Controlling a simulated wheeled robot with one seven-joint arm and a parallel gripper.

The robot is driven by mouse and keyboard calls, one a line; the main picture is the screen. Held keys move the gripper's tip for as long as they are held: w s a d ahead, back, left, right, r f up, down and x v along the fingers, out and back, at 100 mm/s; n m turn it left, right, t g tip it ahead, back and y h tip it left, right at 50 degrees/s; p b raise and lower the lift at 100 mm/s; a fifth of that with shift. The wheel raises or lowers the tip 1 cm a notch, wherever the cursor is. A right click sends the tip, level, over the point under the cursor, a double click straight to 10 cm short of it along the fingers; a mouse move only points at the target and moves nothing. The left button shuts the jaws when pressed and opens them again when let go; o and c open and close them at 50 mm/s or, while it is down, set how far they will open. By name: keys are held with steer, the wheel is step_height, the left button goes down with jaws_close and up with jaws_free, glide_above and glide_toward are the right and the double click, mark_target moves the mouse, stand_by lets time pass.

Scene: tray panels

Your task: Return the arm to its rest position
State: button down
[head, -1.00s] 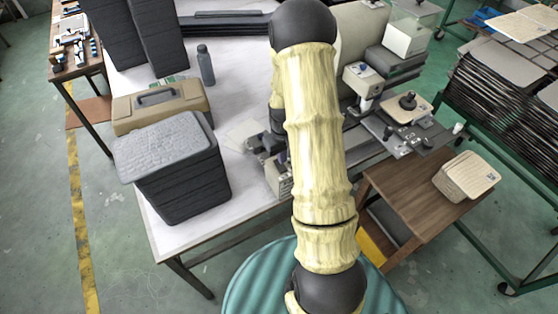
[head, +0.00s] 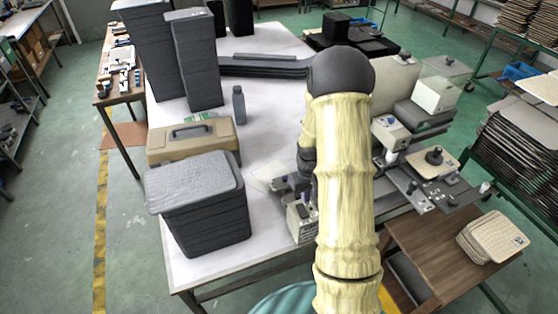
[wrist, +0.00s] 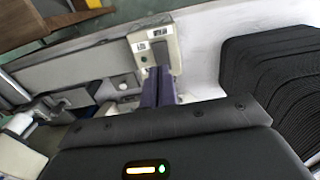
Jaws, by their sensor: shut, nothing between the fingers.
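My arm, with pale yellow bamboo-like links and black joints, rises through the middle right of the head view. My gripper is low beside the arm, over the white table (head: 262,150), and mostly hidden by the arm in the head view. In the wrist view my gripper (wrist: 158,90) shows as dark purple fingers close together beyond its dark body. It is shut and holds nothing. A small pale device (head: 303,220) stands just by the fingers; it also shows in the wrist view (wrist: 152,43).
A stack of dark trays (head: 205,215) stands left of the gripper, with a tan toolbox (head: 190,144) and a grey bottle (head: 239,106) behind it. Tall black stacks (head: 192,60) stand farther back. Bench equipment (head: 435,165) and a brown side table (head: 440,250) are at right.

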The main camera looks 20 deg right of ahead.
steer(key=s+a+r+t+b, duration=0.1)
steer(key=s+a+r+t, duration=0.1)
steer(key=s+a+r, duration=1)
step_height(320, 180, up, 3)
steer(key=shift+s+a+r+t, duration=0.1)
steer(key=shift+s+a+t, duration=0.2)
steer(key=shift+a, duration=0.5)
stand_by(0.3)
